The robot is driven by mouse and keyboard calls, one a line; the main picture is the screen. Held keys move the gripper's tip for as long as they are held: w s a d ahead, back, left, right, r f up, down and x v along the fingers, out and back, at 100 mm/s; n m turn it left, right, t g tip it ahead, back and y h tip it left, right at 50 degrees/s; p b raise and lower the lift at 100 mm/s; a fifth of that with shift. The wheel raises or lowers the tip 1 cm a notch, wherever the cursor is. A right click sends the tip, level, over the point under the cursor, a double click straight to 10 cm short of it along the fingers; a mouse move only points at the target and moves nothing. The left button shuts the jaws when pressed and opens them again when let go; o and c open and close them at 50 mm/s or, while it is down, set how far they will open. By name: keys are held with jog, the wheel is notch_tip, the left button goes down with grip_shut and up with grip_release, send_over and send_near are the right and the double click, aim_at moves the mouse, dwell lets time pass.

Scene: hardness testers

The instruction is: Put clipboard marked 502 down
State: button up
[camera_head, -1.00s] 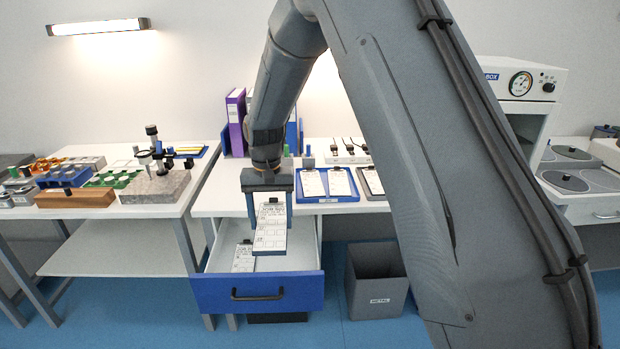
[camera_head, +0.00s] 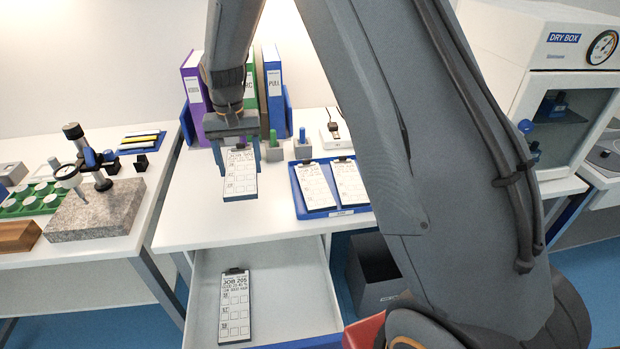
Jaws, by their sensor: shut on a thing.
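My gripper (camera_head: 238,158) is shut on a clipboard (camera_head: 240,181) with a white printed sheet. It holds the clipboard tilted above the front part of the white table (camera_head: 187,208), left of the blue tray. The print on the held sheet is too small to read for sure. Another clipboard (camera_head: 235,310), whose sheet reads JOB 205, lies in the open drawer (camera_head: 290,300) below. Two more clipboards, a left one (camera_head: 315,187) and a right one (camera_head: 350,182), lie side by side in the blue tray (camera_head: 337,211).
Binders (camera_head: 271,80) stand at the table's back, with small green and blue-topped blocks (camera_head: 302,148) before them. A granite stand (camera_head: 100,212) is on the left table. A dry box (camera_head: 560,60) stands right, a dark bin (camera_head: 372,270) below. Bare tabletop lies left of the tray.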

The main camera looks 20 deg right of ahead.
jog(key=shift+w+f, duration=0.2)
jog(key=shift+w, duration=0.05)
jog(key=shift+w+f+p, duration=0.1)
jog(key=shift+f+p, duration=1.4)
jog(key=shift+f, duration=3.25)
jog(key=shift+f, duration=0.15)
jog(key=o, duration=1.2)
